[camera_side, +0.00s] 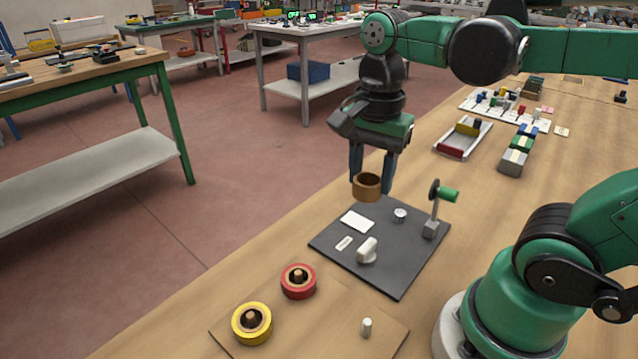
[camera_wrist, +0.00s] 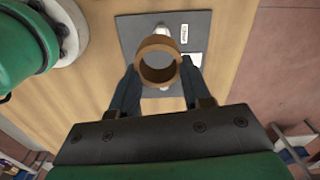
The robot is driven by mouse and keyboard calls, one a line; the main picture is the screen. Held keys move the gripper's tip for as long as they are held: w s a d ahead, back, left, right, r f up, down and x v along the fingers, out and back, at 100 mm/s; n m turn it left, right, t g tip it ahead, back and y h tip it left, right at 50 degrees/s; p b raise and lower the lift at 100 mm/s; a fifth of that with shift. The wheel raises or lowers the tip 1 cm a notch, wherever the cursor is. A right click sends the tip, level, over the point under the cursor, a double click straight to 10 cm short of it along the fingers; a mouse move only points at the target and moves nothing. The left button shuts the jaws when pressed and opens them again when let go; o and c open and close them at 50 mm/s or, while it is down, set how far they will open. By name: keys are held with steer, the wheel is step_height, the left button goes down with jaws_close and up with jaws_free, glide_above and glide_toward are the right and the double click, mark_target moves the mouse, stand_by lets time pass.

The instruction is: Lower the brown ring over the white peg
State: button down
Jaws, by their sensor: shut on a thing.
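My gripper (camera_side: 371,176) is shut on the brown ring (camera_side: 367,188) and holds it in the air above the far left part of the dark plate. In the wrist view the ring (camera_wrist: 158,41) sits between the two fingers of my gripper (camera_wrist: 158,76), its hole facing the camera. The white peg (camera_side: 367,327) stands upright and bare near the right end of a wooden board (camera_side: 310,325), in front of the dark plate. The ring is well apart from it. I cannot make out the white peg in the wrist view.
A red ring (camera_side: 298,281) and a yellow ring (camera_side: 252,323) sit around pegs on the board. The dark plate (camera_side: 400,277) carries a white knob (camera_side: 368,250) and an upright post with a green handle (camera_side: 448,194). Coloured blocks (camera_side: 513,163) lie farther back.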

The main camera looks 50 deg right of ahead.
steer(key=s+a+f+n, duration=0.55)
steer(key=a+n, duration=0.35)
steer(key=n, duration=0.5)
glide_above(361, 330)
steer(key=shift+w+d+f, duration=0.1)
steer(key=shift+f, duration=1.4)
steer(key=shift+w+d+f, duration=0.1)
steer(key=shift+f, duration=1.35)
steer(key=shift+s+f, duration=0.1)
steer(key=shift+f, duration=1.35)
steer(key=shift+c, duration=1.6)
jaws_free()
